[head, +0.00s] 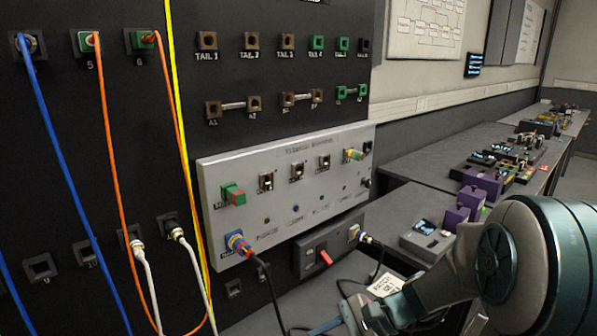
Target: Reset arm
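My arm reaches in from the right edge, its large teal and grey links filling the lower right. My gripper (345,322) is low at the bottom of the view, over the grey bench in front of the panel. The frame's lower edge cuts it off, and its fingers are too small and hidden to show whether they are open or shut. I cannot make out anything held in it. A white paper label (384,286) lies just behind it.
A black wall panel (110,200) carries blue, orange and white cables. A silver panel (290,180) with sockets projects beside it. Below is a dark box (325,250) with a red switch and a black cable. Purple boxes (480,190) and small devices line the right bench.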

